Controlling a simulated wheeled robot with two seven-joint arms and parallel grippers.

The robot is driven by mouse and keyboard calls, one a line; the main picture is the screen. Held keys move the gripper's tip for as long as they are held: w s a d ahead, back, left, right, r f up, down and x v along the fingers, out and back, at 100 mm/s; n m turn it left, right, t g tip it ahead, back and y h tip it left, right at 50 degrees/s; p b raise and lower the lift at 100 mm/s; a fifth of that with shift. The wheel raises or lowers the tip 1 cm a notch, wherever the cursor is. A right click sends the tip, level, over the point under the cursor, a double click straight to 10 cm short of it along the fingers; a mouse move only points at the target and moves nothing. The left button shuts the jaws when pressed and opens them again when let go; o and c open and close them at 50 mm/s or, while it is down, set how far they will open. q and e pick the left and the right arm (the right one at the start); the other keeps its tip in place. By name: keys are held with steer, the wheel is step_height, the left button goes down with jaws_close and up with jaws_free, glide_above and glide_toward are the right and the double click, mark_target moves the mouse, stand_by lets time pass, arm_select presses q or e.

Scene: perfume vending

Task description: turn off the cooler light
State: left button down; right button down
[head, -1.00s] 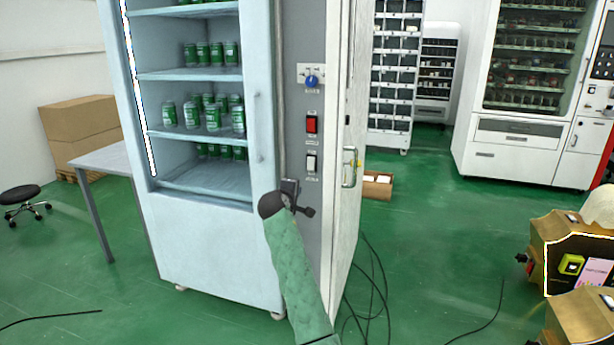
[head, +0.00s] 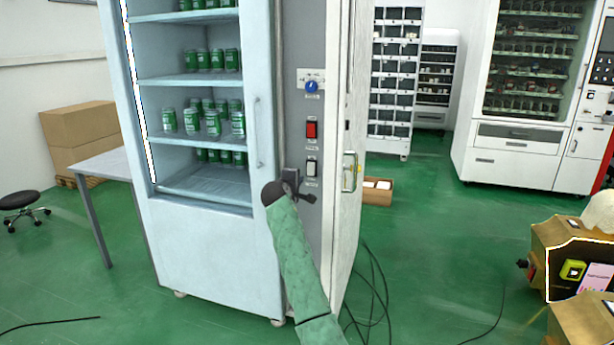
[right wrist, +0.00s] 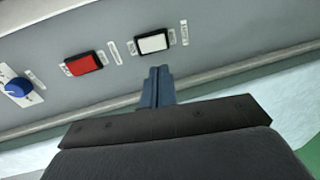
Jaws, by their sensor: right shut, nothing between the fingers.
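The cooler (head: 215,235) stands upright with green cans on its shelves and a lit strip (head: 140,110) down its left inner edge. Its grey side panel carries a blue knob (head: 311,86), a red rocker switch (head: 311,130) and a white rocker switch (head: 311,168). In the right wrist view the white switch (right wrist: 153,43) lies just beyond my right gripper (right wrist: 159,72), with the red switch (right wrist: 83,63) and blue knob (right wrist: 18,87) to the left. My right gripper is shut and empty, just below the white switch in the head view; I cannot tell whether it touches the panel. My left gripper is not in view.
A white door (head: 345,215) stands open to the right of the panel, close to my right arm. Black cables (head: 372,290) lie on the floor beside it. A table (head: 100,165) stands left of the cooler.

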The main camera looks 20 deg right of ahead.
mark_target(309, 173)
steer(key=x, duration=1)
